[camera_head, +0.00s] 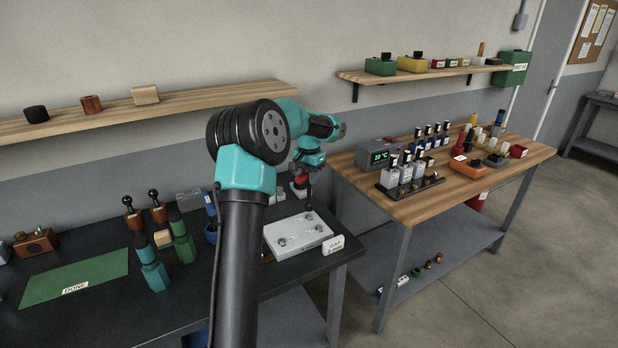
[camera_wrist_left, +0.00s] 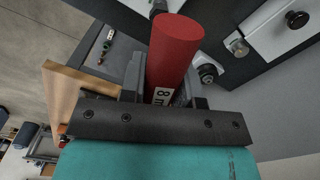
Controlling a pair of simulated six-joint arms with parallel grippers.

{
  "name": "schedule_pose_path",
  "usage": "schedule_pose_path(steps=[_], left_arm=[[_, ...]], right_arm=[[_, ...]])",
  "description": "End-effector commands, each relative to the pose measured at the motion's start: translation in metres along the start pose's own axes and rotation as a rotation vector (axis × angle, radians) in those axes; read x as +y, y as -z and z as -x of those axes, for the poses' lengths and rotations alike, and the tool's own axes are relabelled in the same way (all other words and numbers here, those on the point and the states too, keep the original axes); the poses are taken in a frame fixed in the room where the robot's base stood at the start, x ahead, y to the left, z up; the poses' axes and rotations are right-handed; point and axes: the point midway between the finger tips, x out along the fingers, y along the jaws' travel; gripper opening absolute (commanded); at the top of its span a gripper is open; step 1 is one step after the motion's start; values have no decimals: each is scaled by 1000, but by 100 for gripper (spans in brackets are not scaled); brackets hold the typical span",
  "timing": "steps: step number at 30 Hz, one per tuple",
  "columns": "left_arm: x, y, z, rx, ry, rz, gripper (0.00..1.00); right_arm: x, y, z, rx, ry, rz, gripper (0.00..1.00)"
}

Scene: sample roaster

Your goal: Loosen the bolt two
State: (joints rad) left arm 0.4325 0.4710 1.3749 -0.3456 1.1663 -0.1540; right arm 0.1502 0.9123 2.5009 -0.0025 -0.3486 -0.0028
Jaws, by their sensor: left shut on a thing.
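My left gripper (camera_head: 307,173) is above the back of a white plate block (camera_head: 290,241) at the right end of the dark bench. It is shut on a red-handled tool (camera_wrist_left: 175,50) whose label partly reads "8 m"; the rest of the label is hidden. In the head view a thin dark shaft runs down from the gripper towards the block. Small metal bolts or fittings (camera_head: 318,228) show on the block's top. I cannot tell which one is bolt two, or whether the tool tip touches one. My right gripper is not in view.
A white sign (camera_head: 335,245) reading "GAP" stands at the block's front right corner. Green and teal bottle-like tools (camera_head: 152,268) and a green "DONE" mat (camera_head: 75,280) lie to the left. A wooden table (camera_head: 460,190) with many small items stands to the right.

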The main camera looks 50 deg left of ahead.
Motion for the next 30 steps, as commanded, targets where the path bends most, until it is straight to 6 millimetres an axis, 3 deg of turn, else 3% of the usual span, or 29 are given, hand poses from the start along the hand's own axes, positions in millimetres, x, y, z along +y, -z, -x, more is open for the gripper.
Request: schedule_pose_path(steps=[30], left_arm=[[0,0,-11,0,0,1,0]], right_arm=[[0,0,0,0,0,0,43]])
